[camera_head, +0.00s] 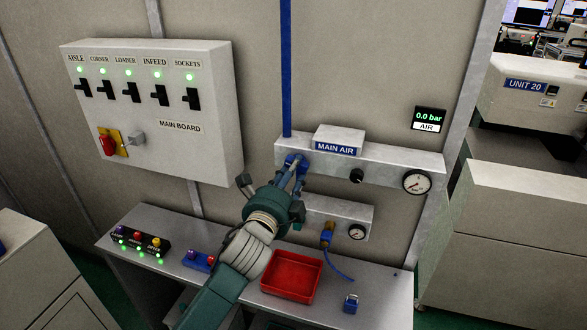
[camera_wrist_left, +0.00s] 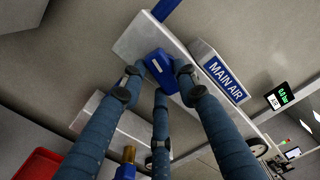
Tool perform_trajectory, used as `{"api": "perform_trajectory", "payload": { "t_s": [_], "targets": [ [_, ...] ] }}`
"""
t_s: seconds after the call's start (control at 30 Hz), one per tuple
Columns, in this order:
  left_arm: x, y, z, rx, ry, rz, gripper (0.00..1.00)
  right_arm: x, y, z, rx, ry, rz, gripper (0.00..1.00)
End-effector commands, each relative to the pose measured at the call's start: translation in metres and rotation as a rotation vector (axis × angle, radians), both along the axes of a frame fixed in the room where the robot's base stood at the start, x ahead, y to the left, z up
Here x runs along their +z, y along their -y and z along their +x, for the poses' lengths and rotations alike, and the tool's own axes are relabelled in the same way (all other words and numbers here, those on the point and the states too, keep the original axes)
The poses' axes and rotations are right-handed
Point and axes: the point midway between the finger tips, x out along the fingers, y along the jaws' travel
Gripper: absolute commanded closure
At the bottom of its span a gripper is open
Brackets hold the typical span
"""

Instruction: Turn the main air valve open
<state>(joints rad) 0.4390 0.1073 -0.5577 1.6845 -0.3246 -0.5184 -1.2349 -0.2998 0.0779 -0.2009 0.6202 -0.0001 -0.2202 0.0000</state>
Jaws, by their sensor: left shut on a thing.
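The main air valve has a blue handle (camera_head: 291,160) on a grey metal rail (camera_head: 385,163), below a blue pipe (camera_head: 286,70) and left of the MAIN AIR sign (camera_head: 336,149). My left gripper (camera_head: 297,176) is at the handle. In the left wrist view the blue handle (camera_wrist_left: 161,72) sits between the fingertips of my left gripper (camera_wrist_left: 160,77), which is shut on it. The fingers partly hide the handle in the head view. The air display (camera_head: 428,115) reads 0.0 bar. My right gripper is not in view.
The main board (camera_head: 215,110) with several black switches and green lamps hangs at the left. A round gauge (camera_head: 417,182) is at the rail's right end. Below, a metal bench (camera_head: 385,300) holds a red tray (camera_head: 292,277) and a blue padlock-shaped item (camera_head: 351,304).

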Motion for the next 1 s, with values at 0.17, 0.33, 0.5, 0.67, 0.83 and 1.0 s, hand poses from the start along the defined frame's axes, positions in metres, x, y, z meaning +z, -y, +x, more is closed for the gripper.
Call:
{"api": "perform_trajectory", "payload": {
  "t_s": [0.17, 0.33, 0.5, 0.67, 0.83, 1.0],
  "targets": [
    [0.003, -0.002, 0.001, 0.001, 0.051, 0.166, 0.96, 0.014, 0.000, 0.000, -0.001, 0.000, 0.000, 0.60],
    [0.003, -0.003, 0.001, 0.001, 0.102, 0.319, 0.96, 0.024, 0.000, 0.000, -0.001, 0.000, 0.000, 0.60],
    [0.004, -0.004, 0.002, 0.002, 0.151, 0.473, 0.96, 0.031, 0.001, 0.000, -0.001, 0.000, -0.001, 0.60],
    [0.004, -0.005, 0.002, 0.002, 0.200, 0.616, 0.96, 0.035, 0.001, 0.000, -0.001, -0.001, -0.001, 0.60],
    [0.004, -0.005, 0.002, 0.002, 0.250, 0.770, 0.96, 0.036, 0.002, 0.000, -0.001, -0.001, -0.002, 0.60],
    [0.005, -0.006, 0.002, 0.003, 0.298, 0.917, 0.96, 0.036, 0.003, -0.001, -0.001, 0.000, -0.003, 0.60]
  ]
}}
